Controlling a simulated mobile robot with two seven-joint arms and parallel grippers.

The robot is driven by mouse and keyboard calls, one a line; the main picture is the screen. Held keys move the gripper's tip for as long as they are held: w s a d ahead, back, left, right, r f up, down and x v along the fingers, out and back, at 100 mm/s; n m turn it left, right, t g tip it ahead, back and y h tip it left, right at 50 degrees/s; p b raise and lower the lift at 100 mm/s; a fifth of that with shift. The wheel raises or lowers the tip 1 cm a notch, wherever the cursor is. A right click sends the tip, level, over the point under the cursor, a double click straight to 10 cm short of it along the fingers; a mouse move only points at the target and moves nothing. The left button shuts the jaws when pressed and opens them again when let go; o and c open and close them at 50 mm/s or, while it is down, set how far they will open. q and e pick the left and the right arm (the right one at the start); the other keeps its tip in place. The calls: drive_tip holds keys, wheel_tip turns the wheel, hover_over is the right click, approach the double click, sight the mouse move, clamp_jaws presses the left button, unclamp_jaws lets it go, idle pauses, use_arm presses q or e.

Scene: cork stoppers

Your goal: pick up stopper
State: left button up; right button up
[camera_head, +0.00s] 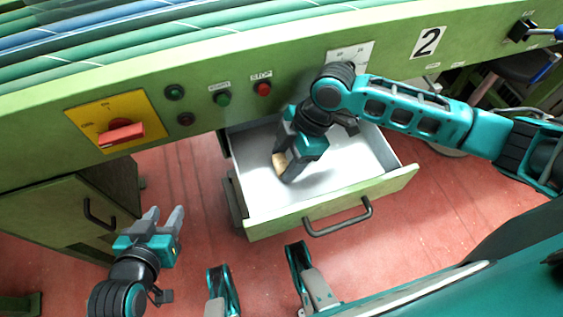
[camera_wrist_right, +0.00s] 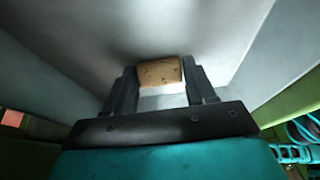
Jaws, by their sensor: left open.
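The cork stopper (camera_wrist_right: 160,72) is a tan, speckled block between the fingertips of my right gripper (camera_wrist_right: 160,82) in the right wrist view. It fills the gap from finger to finger, and the gripper looks shut on it. In the head view the stopper (camera_head: 279,161) shows partly beside the fingers of my right gripper (camera_head: 284,167), which points down inside the open drawer (camera_head: 345,192). I cannot tell whether the stopper is off the drawer floor. My left gripper (camera_head: 164,216) is open and empty above the red floor, left of the drawer.
The green bench front has a yellow plate with a red switch (camera_head: 121,132) and several buttons above the drawer. A green cabinet (camera_head: 65,215) stands at the left. The drawer walls rise close around my right gripper; the visible drawer floor is otherwise clear.

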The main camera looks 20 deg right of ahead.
drive_tip(key=c, duration=0.6)
drive_tip(key=shift+r, duration=0.1)
